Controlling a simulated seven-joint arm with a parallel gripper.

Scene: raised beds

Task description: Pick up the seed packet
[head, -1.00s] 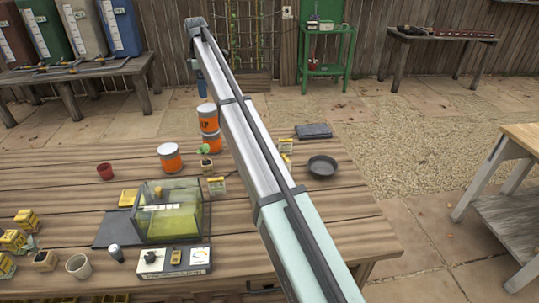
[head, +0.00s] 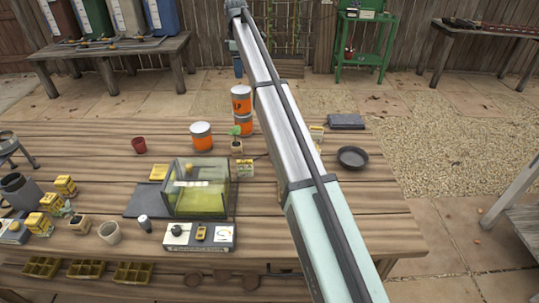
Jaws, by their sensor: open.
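I cannot tell from print which one is the seed packet. My arm crosses the picture from bottom right to top centre, above the table. A short bluish part of it hangs at its far end. No fingertips show, so my gripper is not visible.
The clear tank (head: 222,190) has a control box (head: 199,237) in front. Orange-banded cans (head: 201,138), a potted seedling (head: 237,147) and a red cup (head: 138,145) stand behind. A dark dish (head: 353,157) and grey case (head: 346,121) are right of my arm. The table's right front is clear.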

